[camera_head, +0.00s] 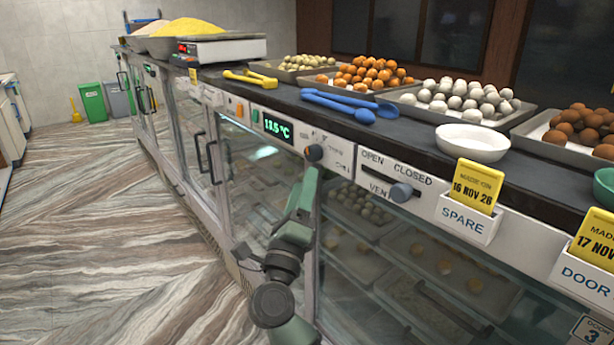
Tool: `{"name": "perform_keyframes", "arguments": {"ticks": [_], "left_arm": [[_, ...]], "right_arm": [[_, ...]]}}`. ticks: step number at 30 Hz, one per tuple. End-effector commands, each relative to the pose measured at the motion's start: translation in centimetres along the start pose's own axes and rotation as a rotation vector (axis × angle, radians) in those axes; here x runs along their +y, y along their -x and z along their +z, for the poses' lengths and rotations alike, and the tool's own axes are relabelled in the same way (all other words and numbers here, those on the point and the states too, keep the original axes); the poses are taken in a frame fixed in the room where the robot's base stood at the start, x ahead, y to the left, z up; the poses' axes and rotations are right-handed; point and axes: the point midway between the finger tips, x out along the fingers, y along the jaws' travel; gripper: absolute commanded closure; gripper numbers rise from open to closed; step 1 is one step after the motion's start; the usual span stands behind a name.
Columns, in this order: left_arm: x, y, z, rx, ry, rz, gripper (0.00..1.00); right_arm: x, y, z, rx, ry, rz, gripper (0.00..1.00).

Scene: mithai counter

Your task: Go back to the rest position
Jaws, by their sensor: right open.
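My right gripper (305,190) is in front of the counter's glass front, just below the round dark knob (313,152) on the control panel. Its green fingers point up toward the panel. It looks open and I see nothing held in it. Whether a fingertip touches the panel or the knob, I cannot tell. My left gripper is not in view.
The long glass counter (345,110) runs from back left to front right. Sweets trays, blue tongs (340,106), yellow tongs (250,79) and a white bowl (472,143) sit on top. A vent slider (401,192) protrudes from the panel. The floor (90,240) at left is clear.

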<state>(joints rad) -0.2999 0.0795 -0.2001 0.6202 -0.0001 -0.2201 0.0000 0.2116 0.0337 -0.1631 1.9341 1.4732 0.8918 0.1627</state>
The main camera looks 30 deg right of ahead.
Motion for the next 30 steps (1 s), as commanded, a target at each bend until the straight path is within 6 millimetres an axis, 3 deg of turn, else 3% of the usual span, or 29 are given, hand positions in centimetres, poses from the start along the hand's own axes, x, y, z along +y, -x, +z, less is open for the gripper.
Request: {"name": "perform_keyframes", "arguments": {"ticks": [5, 22, 26, 30], "left_arm": [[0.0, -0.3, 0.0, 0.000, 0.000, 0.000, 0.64], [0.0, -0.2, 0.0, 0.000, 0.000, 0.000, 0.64], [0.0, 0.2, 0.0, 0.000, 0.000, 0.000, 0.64], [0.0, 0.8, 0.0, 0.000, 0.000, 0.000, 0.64]], "right_arm": [[0.0, 1.3, 0.0, 0.000, -0.001, 0.001, 0.45], [0.6, 1.5, 0.1, -0.013, 0.026, 0.005, 0.45], [4.8, 3.1, 0.9, -0.116, 0.205, 0.036, 0.45], [13.2, 7.7, 1.2, -0.334, 0.516, 0.118, 0.45]]}}
